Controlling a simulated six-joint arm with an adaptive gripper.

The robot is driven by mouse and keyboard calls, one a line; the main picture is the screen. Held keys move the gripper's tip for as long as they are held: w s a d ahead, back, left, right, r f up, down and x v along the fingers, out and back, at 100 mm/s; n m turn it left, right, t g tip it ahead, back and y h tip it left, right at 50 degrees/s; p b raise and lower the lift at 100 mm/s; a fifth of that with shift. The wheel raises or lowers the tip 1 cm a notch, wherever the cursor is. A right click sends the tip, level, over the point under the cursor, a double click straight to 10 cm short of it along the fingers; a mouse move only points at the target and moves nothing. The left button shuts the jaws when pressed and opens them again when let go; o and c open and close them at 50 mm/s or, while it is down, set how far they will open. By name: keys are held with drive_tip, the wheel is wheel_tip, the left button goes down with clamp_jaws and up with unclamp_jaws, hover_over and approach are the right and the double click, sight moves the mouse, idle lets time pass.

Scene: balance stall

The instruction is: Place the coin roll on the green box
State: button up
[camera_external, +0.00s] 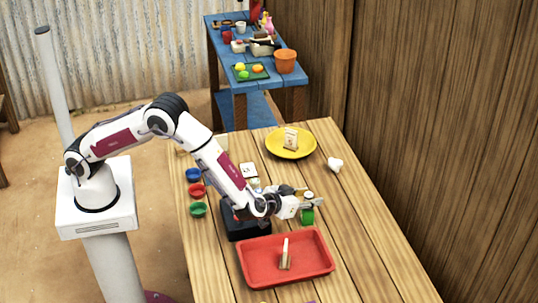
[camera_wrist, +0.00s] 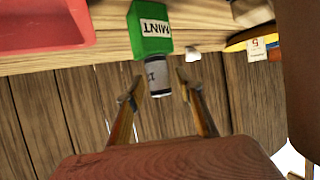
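The green box (camera_external: 307,217) stands on the wooden table, right of the arm's end. The wrist view is turned over and shows the box (camera_wrist: 149,30) with a MINT label. The coin roll (camera_wrist: 157,77), a small cylinder with a pale label and dark end, stands upright against the box's top face; its top also shows in the external view (camera_external: 308,195). My gripper (camera_wrist: 160,88) is open, one finger on each side of the roll, with visible gaps. In the external view my gripper (camera_external: 314,203) is level with the roll, just above the box.
A yellow plate (camera_external: 273,146) with a card and a white object (camera_external: 335,164) are behind. A black block (camera_external: 240,229) is under my forearm. Small coloured bowls (camera_external: 197,190) line the left edge.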

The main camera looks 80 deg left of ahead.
drive_tip(key=v, duration=1.2)
drive_tip(key=shift+r, duration=0.15)
idle(0.4)
drive_tip(key=w+r+m+t+h, duration=0.1)
drive_tip(key=w+r+m+h, duration=0.15)
drive_tip(key=r+h, duration=0.65)
drive_tip(key=s+a+r+m, duration=0.1)
drive_tip(key=s+a+r, duration=0.15)
drive_tip(key=r, duration=0.35)
drive_tip(key=s+a+r+m, duration=0.1)
drive_tip(key=s+a+r, duration=0.1)
drive_tip(key=s+r, duration=0.3)
drive_tip(key=s+a+f+g+y, duration=0.1)
drive_tip(key=s+a+g, duration=0.1)
drive_tip(key=s+a, duration=0.4)
drive_tip(key=s+a+f+g+y, duration=0.1)
drive_tip(key=s+a, duration=0.6)
drive_tip(key=s, duration=0.7)
drive_tip(key=s+a+f+m+g+y, duration=0.1)
drive_tip(key=s+a+f+g, duration=0.2)
drive_tip(key=s+a, duration=0.4)
drive_tip(key=s, duration=0.3)
drive_tip(key=shift+a+g, duration=0.25)
drive_tip(key=shift+g, duration=0.15)
